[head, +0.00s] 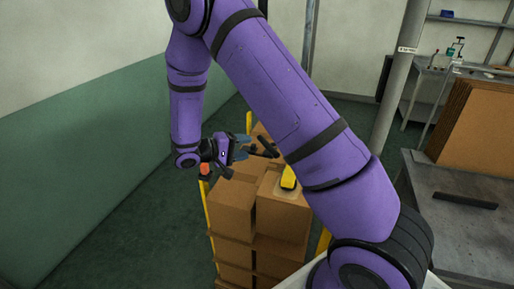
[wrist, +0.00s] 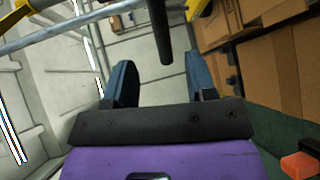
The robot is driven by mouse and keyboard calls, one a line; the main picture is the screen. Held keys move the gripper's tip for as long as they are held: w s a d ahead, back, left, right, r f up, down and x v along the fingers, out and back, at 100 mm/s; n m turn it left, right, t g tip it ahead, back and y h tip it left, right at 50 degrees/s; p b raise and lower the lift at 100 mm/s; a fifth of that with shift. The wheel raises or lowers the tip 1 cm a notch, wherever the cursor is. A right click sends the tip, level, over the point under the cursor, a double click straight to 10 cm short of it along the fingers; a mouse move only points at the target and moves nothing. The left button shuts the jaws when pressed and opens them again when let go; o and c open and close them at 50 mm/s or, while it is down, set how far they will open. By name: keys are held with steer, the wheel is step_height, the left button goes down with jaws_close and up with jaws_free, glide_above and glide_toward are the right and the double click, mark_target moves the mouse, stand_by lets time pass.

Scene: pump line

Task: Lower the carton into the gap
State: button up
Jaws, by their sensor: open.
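Brown cartons (head: 231,205) stand stacked in columns, low in the middle of the head view. They also show at the right of the wrist view (wrist: 282,62). I cannot tell which one is the task's carton, and no clear gap shows; my arm hides part of the stack. My gripper (head: 241,151) is above the stack's far left side, with its blue fingers apart. In the wrist view my gripper (wrist: 158,62) is open, with no carton between the fingers. A dark rod (wrist: 162,32) shows beyond them; I cannot tell whether it touches anything.
A yellow and black item (head: 288,178) sits on a pale patch on top of the stack. Yellow posts (head: 248,123) stand around the stack. An orange-red cap (head: 205,170) is close to my wrist. A grey bench (head: 455,222) with flat cardboard (head: 477,125) is at right. Floor at left is clear.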

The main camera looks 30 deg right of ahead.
steer(key=x, duration=1)
steer(key=shift+d, duration=0.35)
steer(key=shift+s+f, duration=0.1)
steer(key=shift+f, duration=0.05)
jaws_close()
